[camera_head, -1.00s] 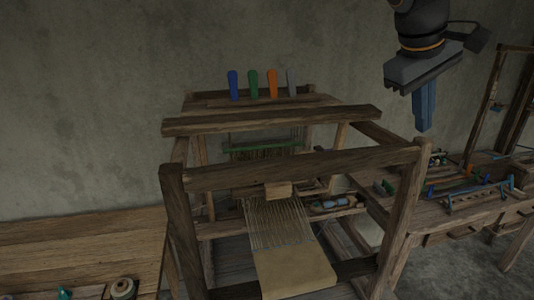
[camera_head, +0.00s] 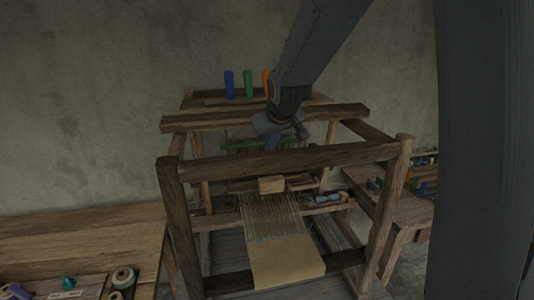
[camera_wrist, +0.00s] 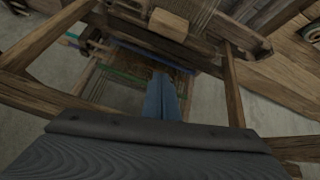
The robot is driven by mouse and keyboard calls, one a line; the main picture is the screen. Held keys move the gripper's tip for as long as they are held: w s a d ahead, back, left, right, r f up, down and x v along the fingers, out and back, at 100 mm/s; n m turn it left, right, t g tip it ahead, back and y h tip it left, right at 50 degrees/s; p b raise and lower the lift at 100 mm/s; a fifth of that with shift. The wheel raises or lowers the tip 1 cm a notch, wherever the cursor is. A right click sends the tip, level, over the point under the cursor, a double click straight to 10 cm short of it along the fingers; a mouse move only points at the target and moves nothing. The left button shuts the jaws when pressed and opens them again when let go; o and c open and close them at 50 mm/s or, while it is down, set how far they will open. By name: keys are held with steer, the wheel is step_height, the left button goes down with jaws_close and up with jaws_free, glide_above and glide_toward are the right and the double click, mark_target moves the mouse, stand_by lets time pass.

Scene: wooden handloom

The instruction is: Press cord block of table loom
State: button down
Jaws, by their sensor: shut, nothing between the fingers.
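The wooden loom frame (camera_head: 285,161) stands in the middle of the head view, with pale warp threads (camera_head: 272,218) and cloth (camera_head: 287,262) low inside it. A small light wooden block (camera_head: 271,185) sits above the warp; it also shows at the top of the wrist view (camera_wrist: 168,24). I cannot tell for sure if it is the cord block. My gripper (camera_head: 271,146) is shut and empty, pointing down between the loom's top beams. Its blue fingers (camera_wrist: 160,84) show close together in the wrist view, near a green bar (camera_wrist: 120,73). They appear apart from the light block.
Blue (camera_head: 229,84) and green (camera_head: 248,83) levers stand on the loom's back top; my arm partly hides the orange one (camera_head: 266,80). Wooden top beams (camera_head: 265,117) surround my gripper. A table (camera_head: 80,240) with spools is at left, another bench (camera_head: 405,195) at right.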

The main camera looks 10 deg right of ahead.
mark_target(271, 178)
steer(key=w+f+m, duration=0.1)
steer(key=f, duration=0.3)
steer(key=w+f+m, duration=0.1)
steer(key=f, duration=0.2)
steer(key=w+d+f, duration=0.1)
steer(key=w+f, duration=0.1)
steer(key=f, duration=0.2)
steer(key=shift+d+f+m+t, duration=0.1)
steer(key=shift+f+m+t, duration=0.2)
steer(key=shift+f+m, duration=0.1)
step_height(271, 178, down, 2)
steer(key=shift+f+b, duration=0.1)
steer(key=shift+b, duration=0.55)
step_height(271, 178, up, 6)
steer(key=shift+f+p, duration=0.15)
steer(key=shift+p, duration=0.5)
steer(key=shift+w, duration=0.1)
